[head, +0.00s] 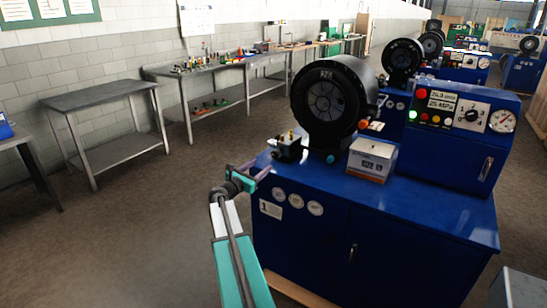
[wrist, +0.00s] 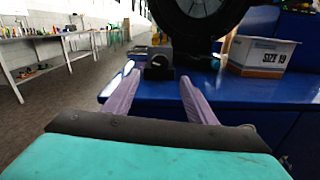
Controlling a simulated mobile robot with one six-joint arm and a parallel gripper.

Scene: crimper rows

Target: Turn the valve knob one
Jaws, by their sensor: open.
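A small valve block (head: 288,147) with brass fittings on top sits on the left front corner of the blue crimper bench. In the wrist view the dark valve knob (wrist: 158,68) faces me, straight ahead near the middle. My gripper (head: 264,169) reaches in from the left front of the bench, close to the block; in the wrist view its purple fingers (wrist: 160,77) are apart. The knob appears between the fingertips, a little beyond them, with gaps on both sides. I cannot tell the knob's turn angle. In the head view the knob's face is not clear.
The blue bench (head: 440,215) carries a round black crimper head (head: 333,100), a cardboard box (head: 372,160) marked SIZE 19 and a control panel (head: 462,115). The box stands to the right of the valve. Grey worktables (head: 100,97) line the left wall; open floor lies between.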

